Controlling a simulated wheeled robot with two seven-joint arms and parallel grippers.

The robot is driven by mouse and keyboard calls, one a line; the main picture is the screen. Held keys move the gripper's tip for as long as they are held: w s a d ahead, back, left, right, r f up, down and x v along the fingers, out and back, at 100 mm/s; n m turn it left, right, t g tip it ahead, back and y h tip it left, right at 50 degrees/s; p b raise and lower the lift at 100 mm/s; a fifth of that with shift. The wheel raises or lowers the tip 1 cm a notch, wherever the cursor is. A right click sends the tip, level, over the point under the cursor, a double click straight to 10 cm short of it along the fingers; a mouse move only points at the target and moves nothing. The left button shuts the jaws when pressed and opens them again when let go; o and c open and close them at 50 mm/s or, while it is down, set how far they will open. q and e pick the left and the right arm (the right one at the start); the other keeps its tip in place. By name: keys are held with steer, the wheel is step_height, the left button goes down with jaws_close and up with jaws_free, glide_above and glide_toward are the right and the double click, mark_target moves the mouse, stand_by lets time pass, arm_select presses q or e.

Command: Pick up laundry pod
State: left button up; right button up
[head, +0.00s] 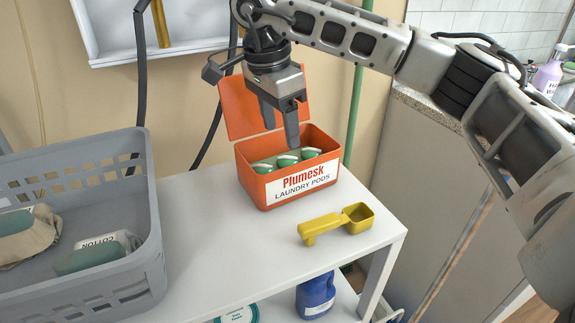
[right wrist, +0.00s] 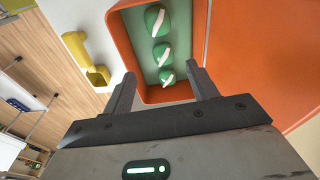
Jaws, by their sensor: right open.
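The laundry pods (head: 287,161) are green with a white band and lie in a row inside an orange box (head: 306,187) labelled "Plumesk Laundry Pods". The box stands on the white table with its lid (head: 241,105) open at the back. My right gripper (head: 280,130) points down above the box, open and empty. In the right wrist view, three pods (right wrist: 161,54) show inside the box, and the nearest pod (right wrist: 167,77) appears between the open fingertips (right wrist: 162,82). Contact between fingers and pods cannot be made out. My left gripper is not in view.
A yellow scoop (head: 322,227) lies on the white table (head: 215,235) in front of the box. A grey basket (head: 100,155) with packages stands at the left. A blue jug (head: 315,297) is on the lower shelf. The tabletop between basket and box is clear.

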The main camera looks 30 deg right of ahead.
steer(key=f, duration=0.2)
steer(key=d+f, duration=0.1)
steer(key=f, duration=0.4)
steer(key=shift+w+d, duration=0.3)
steer(key=c, duration=1.1)
